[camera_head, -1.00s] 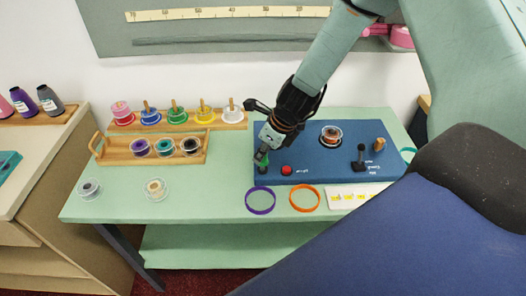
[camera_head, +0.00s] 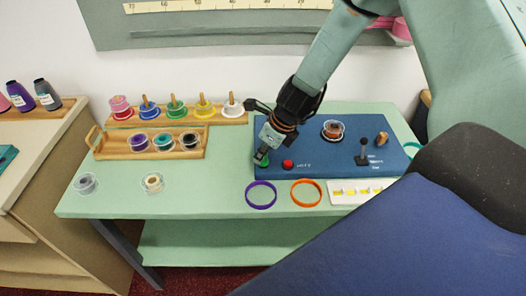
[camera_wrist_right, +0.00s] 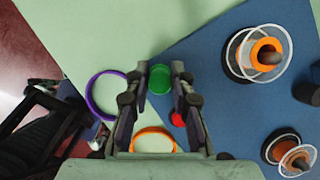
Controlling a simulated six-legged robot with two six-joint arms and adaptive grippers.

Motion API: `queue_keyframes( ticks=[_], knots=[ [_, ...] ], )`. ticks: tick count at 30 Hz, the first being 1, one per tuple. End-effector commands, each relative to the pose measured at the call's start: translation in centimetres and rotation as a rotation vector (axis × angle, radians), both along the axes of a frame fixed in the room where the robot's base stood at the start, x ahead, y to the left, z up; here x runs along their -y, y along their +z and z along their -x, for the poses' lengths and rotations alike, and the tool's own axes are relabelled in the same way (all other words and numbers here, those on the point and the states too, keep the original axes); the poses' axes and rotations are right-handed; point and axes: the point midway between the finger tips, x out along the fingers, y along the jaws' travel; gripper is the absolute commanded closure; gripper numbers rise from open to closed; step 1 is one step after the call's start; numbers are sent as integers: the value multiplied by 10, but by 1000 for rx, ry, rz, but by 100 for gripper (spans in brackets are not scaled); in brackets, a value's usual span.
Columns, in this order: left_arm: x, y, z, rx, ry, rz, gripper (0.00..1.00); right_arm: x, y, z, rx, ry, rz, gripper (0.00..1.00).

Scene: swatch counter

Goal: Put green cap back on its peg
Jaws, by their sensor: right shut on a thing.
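My right gripper (camera_head: 261,158) reaches down at the left front part of the blue board (camera_head: 330,116), beside a red button (camera_head: 287,164). In the right wrist view its two fingers (camera_wrist_right: 160,84) are closed on the sides of a round green cap (camera_wrist_right: 160,74). A bit of the green cap (camera_head: 264,162) shows at the fingertips in the head view. The cap is at or just above the board; I cannot tell if it touches. Its peg is not visible; the gripper and cap may hide it. My left gripper is not in view.
On the board stand a spool (camera_head: 333,130), a black lever (camera_head: 362,154) and a wooden knob (camera_head: 381,138). A purple ring (camera_head: 261,206) and an orange ring (camera_head: 306,205) lie in front. Spool racks (camera_head: 150,154) stand left.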

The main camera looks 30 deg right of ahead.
Motion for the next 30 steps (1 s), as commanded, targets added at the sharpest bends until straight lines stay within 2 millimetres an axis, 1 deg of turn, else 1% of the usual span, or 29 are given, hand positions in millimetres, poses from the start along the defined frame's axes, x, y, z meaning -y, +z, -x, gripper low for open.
queue_keyframes(
  ticks=[5, 6, 15, 30],
  knots=[
    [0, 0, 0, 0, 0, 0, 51, 0, 0, 0, 0, 0, 0, 90],
    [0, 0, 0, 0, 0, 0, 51, 0, 0, 0, 0, 0, 0, 76],
    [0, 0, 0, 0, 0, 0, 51, 0, 0, 0, 0, 0, 0, 51],
    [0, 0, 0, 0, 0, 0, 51, 0, 0, 0, 0, 0, 0, 51]
  ],
)
